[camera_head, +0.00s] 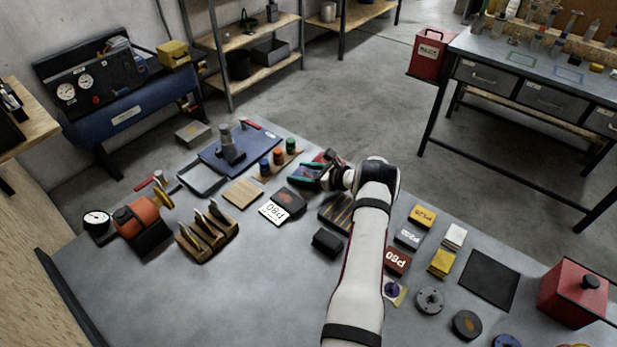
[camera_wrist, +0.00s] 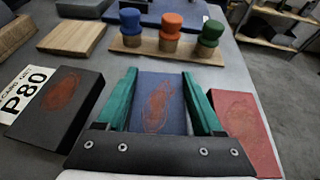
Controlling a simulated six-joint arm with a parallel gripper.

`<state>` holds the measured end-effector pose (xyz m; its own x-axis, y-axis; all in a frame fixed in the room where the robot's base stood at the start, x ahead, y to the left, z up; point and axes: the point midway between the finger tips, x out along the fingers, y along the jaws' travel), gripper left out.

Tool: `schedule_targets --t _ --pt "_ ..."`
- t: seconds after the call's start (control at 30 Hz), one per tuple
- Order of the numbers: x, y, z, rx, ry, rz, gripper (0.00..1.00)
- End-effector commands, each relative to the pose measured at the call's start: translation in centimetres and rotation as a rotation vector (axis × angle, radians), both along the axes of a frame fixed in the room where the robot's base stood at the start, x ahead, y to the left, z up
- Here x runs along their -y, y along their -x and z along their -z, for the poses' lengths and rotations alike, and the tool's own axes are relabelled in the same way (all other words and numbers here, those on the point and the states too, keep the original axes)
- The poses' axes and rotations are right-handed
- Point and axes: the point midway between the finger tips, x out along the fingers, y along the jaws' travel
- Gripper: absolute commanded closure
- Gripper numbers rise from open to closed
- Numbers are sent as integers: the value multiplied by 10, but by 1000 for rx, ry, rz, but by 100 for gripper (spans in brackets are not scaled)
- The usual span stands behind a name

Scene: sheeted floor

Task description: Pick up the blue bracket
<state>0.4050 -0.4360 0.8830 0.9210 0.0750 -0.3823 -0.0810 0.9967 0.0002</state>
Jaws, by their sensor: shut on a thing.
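A flat blue block (camera_wrist: 160,103) with a rusty brown stain lies between the two green fingers of my gripper (camera_wrist: 160,75) in the wrist view. I take it to be the blue bracket, though it looks like a plain block. The fingers are shut along its left and right sides. Its near end is hidden behind the dark gripper base.
A red block (camera_wrist: 245,125) lies close by the right finger, and a dark block with a P80 label (camera_wrist: 58,104) lies to the left. A wooden rack (camera_wrist: 165,47) with blue, orange and green knobs stands just beyond. A wooden slab (camera_wrist: 72,38) lies at the back left.

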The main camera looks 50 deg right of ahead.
Motion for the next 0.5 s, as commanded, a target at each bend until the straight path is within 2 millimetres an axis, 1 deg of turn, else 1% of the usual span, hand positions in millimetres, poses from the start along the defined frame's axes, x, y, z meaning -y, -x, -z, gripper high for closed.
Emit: schedule_targets --t 0.03,0.07,0.1,0.33,0.43,0.5 --pt "0 0 0 0 0 0 94" --pt "0 0 0 0 0 0 99" --pt "0 0 0 0 1 0 100" --pt "0 0 -2 1 1 0 100" --pt "1 0 -9 1 1 1 100" --pt "1 0 -18 1 1 1 100"
